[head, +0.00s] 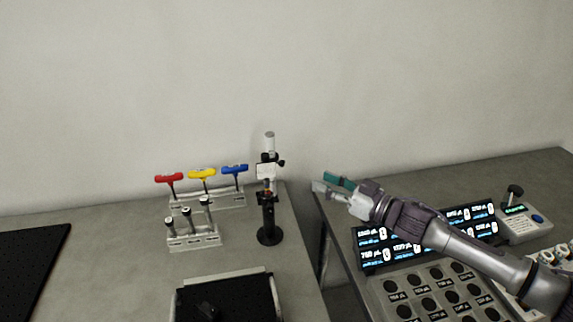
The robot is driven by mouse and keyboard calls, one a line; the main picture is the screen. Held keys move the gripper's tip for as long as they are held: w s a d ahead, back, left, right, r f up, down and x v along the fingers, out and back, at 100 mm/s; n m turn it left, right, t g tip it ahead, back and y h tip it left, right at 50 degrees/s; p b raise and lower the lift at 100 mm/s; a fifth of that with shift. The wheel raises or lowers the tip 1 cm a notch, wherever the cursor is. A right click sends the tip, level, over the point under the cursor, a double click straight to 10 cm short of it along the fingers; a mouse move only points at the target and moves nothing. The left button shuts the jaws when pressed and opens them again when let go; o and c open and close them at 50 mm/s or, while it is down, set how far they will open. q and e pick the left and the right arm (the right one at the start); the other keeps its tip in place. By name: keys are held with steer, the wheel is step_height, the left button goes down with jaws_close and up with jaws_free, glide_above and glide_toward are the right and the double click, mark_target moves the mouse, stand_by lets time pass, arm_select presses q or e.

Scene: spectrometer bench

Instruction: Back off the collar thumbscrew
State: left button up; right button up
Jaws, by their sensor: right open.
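A slim post stand (268,215) with a round black base stands upright near the right edge of the left bench. A collar assembly with a pale block (266,171) sits on its upper part. A small dark knob, which looks like the collar thumbscrew (281,163), sticks out to the right of the post. My right gripper (328,182) is open and empty, to the right of the post and apart from it, over the gap between the benches. My left gripper is out of view.
Red, yellow and blue T-handle drivers (202,174) stand in a rack left of the post, with several smaller tools (187,225) in front. A black-lined tray (230,300) lies nearer. The right bench holds lit display panels (425,238) and a labelled panel with round holes (440,296).

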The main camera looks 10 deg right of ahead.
mark_target(283, 164)
steer(key=p+x, duration=0.2)
steer(key=x, duration=0.8)
steer(key=shift+w+a, duration=0.1)
steer(key=shift+w, duration=0.05)
steer(key=shift+w+a, duration=0.45)
steer(key=shift+w, duration=0.05)
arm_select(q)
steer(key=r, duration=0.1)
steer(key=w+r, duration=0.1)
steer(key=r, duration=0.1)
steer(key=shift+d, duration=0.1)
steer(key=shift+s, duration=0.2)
arm_select(e)
jaws_close()
